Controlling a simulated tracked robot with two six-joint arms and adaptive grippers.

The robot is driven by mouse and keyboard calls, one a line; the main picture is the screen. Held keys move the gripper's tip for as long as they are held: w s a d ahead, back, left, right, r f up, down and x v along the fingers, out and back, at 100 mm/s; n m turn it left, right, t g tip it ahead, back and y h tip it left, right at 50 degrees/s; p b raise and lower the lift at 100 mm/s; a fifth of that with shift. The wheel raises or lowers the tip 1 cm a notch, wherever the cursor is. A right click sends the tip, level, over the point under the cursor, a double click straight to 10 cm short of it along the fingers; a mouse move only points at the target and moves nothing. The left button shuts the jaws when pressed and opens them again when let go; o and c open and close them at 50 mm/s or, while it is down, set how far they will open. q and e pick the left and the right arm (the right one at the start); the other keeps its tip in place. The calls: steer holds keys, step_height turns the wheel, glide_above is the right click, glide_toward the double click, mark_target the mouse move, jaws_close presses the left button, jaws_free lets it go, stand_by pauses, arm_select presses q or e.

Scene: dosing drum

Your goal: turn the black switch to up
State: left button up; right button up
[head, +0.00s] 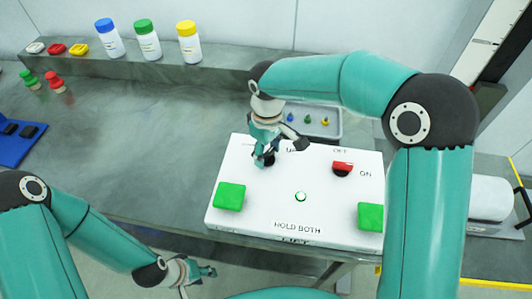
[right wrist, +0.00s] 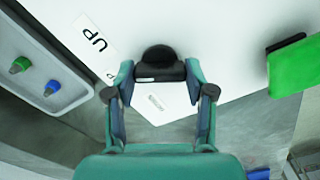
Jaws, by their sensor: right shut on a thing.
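The black switch (right wrist: 158,62) is a dark round knob with a pale mark on its near edge, on the white panel (head: 255,200). My right gripper (head: 266,158) reaches down over it from above and is shut on it. In the right wrist view both fingers (right wrist: 159,90) stand at either side of the knob. An UP label (right wrist: 95,42) lies on the panel to the upper left of it there. In the head view the gripper hides most of the switch and part of the label. My left gripper (head: 200,280) is open and empty below the panel's left front.
The panel also carries a red switch (head: 343,168) marked OFF and ON, green buttons (head: 229,197) (head: 370,217) at its sides and a small green light (head: 300,196). A grey tray (head: 335,134) with small coloured pieces lies behind it.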

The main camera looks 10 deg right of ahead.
mark_target(267, 152)
steer(key=shift+w+r+m+b, duration=0.15)
steer(key=shift+m+b, duration=0.3)
steer(key=shift+m, duration=1.05)
steer(key=o, duration=1.2)
steer(key=shift+c, duration=0.2)
step_height(267, 152, up, 12)
steer(key=shift+f, duration=0.2)
